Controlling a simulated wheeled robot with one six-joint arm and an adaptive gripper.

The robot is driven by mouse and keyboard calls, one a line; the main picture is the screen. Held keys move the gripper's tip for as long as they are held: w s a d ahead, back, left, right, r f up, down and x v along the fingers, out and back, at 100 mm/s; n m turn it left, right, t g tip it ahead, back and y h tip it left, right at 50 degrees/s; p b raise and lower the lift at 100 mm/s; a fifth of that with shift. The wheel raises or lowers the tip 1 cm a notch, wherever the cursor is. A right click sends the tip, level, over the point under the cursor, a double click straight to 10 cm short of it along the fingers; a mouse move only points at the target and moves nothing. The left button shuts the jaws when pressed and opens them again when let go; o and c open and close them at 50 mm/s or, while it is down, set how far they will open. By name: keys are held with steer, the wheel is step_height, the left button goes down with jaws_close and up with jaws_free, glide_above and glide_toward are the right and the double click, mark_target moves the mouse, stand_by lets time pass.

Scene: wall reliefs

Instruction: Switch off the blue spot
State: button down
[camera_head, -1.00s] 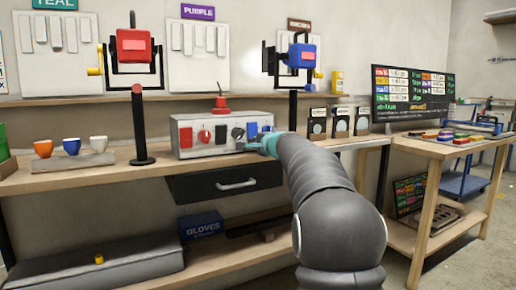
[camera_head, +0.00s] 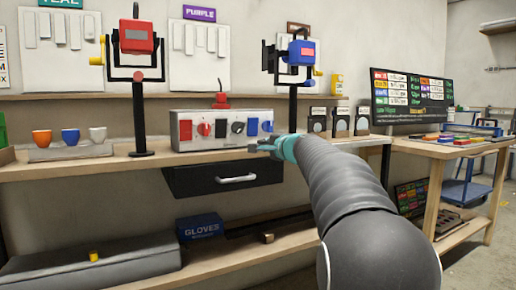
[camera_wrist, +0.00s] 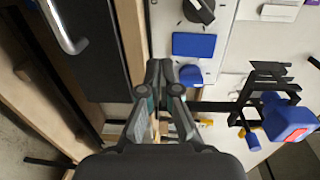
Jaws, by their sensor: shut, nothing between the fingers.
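The blue spot (camera_head: 302,52) stands on a black post at the back of the bench, and no glow shows at its front. It also shows in the wrist view (camera_wrist: 288,120). The control box (camera_head: 222,130) has a red switch, a red knob, a black knob, a blue switch (camera_head: 252,127) and a blue knob (camera_head: 267,126). In the wrist view the blue switch (camera_wrist: 194,45) and blue knob (camera_wrist: 190,75) lie right of the fingertips. My gripper (camera_head: 262,147) is shut and empty, just below and in front of the blue knob, apparently apart from it.
A red spot (camera_head: 137,38) stands to the left on its own post. Three cups sit on a block at the left. A drawer (camera_head: 225,176) hangs under the bench. Black items stand right of the box, before a monitor (camera_head: 412,97) and side table.

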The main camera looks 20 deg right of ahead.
steer(key=s, duration=0.4)
steer(key=s+b, duration=0.1)
steer(key=shift+s+d+f, duration=0.3)
steer(key=shift+s+f, duration=0.1)
steer(key=s+a+f+n+g+y+p, duration=0.1)
steer(key=s+a+f+n+g, duration=0.3)
steer(key=f, duration=0.5)
steer(key=s+a+f+n+g, duration=0.3)
steer(key=s+f, duration=0.3)
steer(key=f, duration=0.3)
steer(key=s+a+f+n+g+h+p, duration=0.1)
steer(key=s+a+f+n+g+p, duration=0.25)
steer(key=s, duration=0.85)
steer(key=s+a+f+n+g+h+p, duration=0.15)
steer(key=s+a+f+n, duration=0.35)
steer(key=s, duration=0.7)
steer(key=s+a+r+n+p, duration=0.1)
steer(key=s+a+r+p, duration=0.1)
steer(key=s, duration=0.3)
steer(key=shift+a, duration=0.65)
